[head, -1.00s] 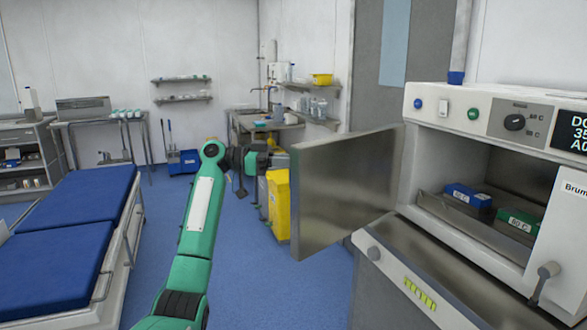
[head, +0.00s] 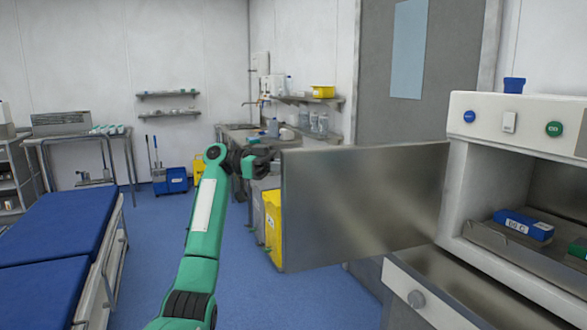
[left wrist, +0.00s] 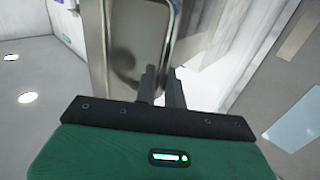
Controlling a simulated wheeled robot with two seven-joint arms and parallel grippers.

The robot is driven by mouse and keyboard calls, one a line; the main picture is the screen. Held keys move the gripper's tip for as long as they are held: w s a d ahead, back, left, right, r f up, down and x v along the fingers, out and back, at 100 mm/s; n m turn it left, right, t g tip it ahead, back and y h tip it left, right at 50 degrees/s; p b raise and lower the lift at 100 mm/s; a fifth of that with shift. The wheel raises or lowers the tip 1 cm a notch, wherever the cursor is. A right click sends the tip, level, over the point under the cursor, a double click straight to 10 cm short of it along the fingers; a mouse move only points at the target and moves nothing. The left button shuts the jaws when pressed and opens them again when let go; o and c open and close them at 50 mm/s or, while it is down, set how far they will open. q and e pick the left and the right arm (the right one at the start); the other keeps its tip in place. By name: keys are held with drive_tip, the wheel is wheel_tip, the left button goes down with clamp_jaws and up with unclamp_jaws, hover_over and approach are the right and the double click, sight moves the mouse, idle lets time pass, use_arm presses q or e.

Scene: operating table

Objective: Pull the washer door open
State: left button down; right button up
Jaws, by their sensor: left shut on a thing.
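The washer door (head: 362,205) is a flat grey metal panel. It stands swung open from the left side of the white washer (head: 462,190), and the chamber shows. My left gripper (head: 272,160) is at the door's free left edge, its fingertips partly hidden by the door. In the left wrist view, the dark fingers of my left gripper (left wrist: 161,88) are shut at the metal door (left wrist: 135,45). Which part of the door they grip is hard to make out. My right gripper is out of view.
A blue-topped bed (head: 60,225) stands at the left. A yellow bin (head: 274,225) stands just behind the door's left edge. An open drawer (head: 440,300) juts out below the washer. Blue floor (head: 150,265) is clear between bed and door.

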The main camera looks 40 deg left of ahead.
use_arm(q)
drive_tip(key=shift+w, duration=0.1)
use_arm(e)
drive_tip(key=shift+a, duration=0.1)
use_arm(q)
drive_tip(key=c, duration=1.6)
unclamp_jaws()
drive_tip(key=shift+w, duration=0.1)
drive_tip(key=shift+c, duration=0.2)
